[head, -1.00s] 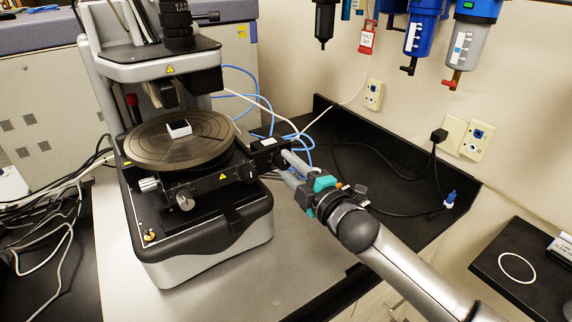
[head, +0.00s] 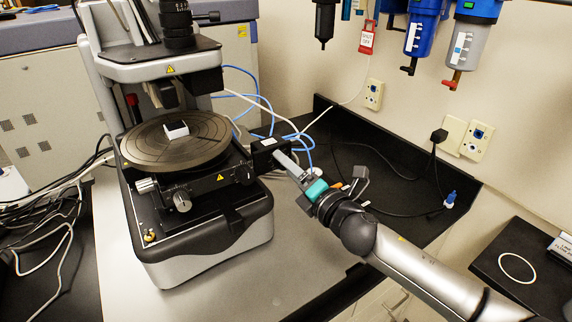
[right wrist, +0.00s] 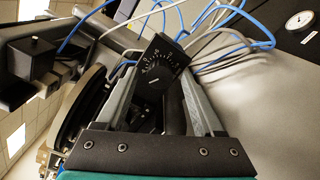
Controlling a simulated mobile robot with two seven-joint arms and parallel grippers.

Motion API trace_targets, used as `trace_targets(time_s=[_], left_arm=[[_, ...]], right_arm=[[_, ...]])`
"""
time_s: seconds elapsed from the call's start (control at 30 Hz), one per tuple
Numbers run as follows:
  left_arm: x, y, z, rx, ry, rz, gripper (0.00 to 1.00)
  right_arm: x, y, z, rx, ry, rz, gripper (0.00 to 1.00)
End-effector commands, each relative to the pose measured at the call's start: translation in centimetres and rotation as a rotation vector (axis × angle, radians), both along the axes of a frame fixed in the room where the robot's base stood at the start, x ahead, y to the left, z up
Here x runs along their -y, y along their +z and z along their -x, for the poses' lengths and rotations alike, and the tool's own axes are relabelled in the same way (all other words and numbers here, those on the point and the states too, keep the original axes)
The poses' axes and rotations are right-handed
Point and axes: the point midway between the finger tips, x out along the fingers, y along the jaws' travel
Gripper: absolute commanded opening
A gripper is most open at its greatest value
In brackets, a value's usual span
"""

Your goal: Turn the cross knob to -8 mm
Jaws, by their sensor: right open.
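The stylus profiler carries a round stage (head: 150,150) with a small white block (head: 177,129) on it. A black dial housing (head: 268,152) sits at the right of the stage. In the right wrist view its dial face (right wrist: 163,66) shows a white scale with numbers; I cannot read the setting. I take this to be the cross knob's dial; the knob itself is not clear. My right gripper (head: 282,160) reaches in from the right, and its fingers end at the housing. In the right wrist view the open fingers (right wrist: 166,75) stand either side of the dial. My left gripper is not in view.
A front knob (head: 182,200) and a second dark knob (head: 246,174) sit on the stage's front bar. Blue and white cables (head: 262,100) run behind the housing. The microscope head (head: 177,30) overhangs the stage. Bare bench (head: 300,255) lies in front of the arm.

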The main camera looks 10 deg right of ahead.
Motion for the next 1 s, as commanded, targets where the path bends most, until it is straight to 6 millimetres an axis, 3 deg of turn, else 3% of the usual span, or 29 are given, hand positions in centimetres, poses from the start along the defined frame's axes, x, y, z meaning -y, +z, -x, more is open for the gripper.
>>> trace_targets(time_s=[0.6, 1.0], left_arm=[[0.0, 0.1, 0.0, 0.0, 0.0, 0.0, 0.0], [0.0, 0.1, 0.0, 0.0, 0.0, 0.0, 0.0]], right_arm=[[2.5, -0.1, 6.7, -0.002, 0.0, 0.0, 0.69], [2.6, 0.0, 7.2, 0.0, 0.0, 0.0, 0.69]])
